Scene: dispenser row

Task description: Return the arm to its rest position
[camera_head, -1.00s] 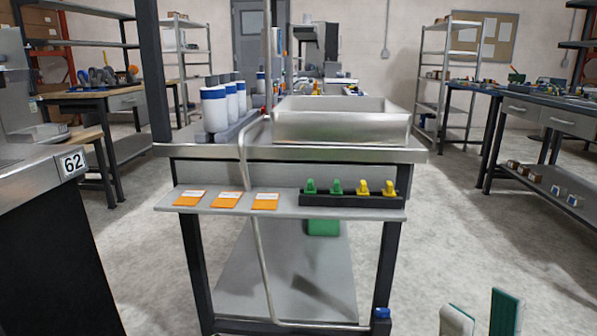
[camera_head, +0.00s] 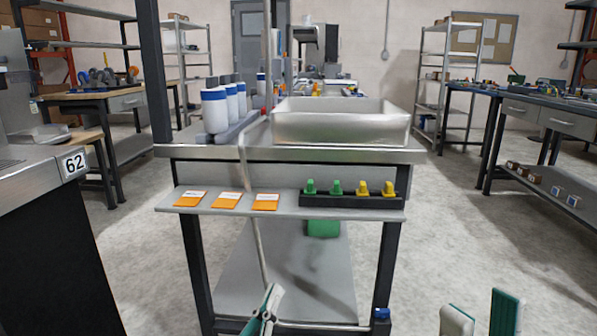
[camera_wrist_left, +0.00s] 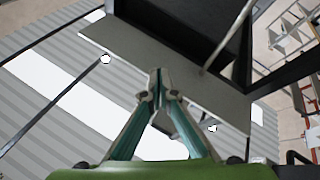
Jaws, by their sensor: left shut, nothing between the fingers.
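My left gripper (camera_head: 270,292) is low in the head view, in front of the bench's lower shelf. Its teal fingers are together and hold nothing. In the left wrist view its fingertips (camera_wrist_left: 158,80) meet, with a grey shelf panel (camera_wrist_left: 150,65) beyond them. My right gripper (camera_head: 481,306) is at the bottom right edge of the head view. Its two fingers stand apart with bare floor between them, and its base is cut off by the frame.
The bench (camera_head: 290,154) ahead carries a metal tray (camera_head: 340,127) and several blue-and-white bottles (camera_head: 214,112). Its front ledge (camera_head: 285,207) holds orange packets (camera_head: 225,200) and green and yellow clips (camera_head: 336,187).

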